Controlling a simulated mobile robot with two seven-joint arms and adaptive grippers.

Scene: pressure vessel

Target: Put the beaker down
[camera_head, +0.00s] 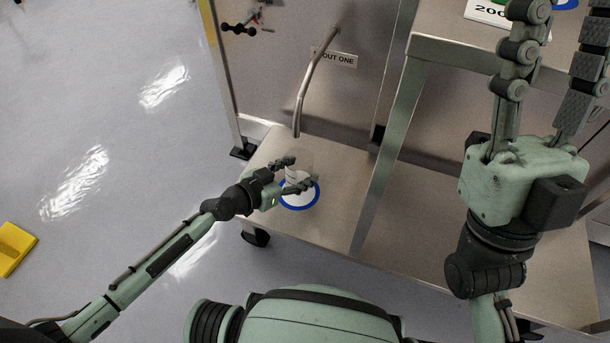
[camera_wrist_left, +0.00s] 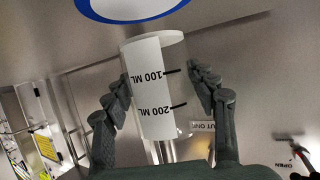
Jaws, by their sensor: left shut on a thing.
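My left gripper (camera_head: 299,173) is shut on the clear beaker (camera_head: 291,175) at the low steel shelf, by the blue-ringed white disc (camera_head: 300,204). In the left wrist view the beaker (camera_wrist_left: 155,85) stands between both fingers, its white scale strip reading 100 ML and 200 ML upside down. The blue ring (camera_wrist_left: 135,14) shows past the beaker's end, with a strip of bare steel between them in the picture. I cannot tell whether the beaker touches the shelf. My right gripper (camera_head: 560,75) is open and empty at the upper right.
A bent steel outlet pipe (camera_head: 312,82) comes down just behind the beaker, beside an OUT ONE label (camera_head: 335,58). The low shelf (camera_head: 345,170) is bare around the disc. A higher steel table (camera_head: 470,52) stands to the right.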

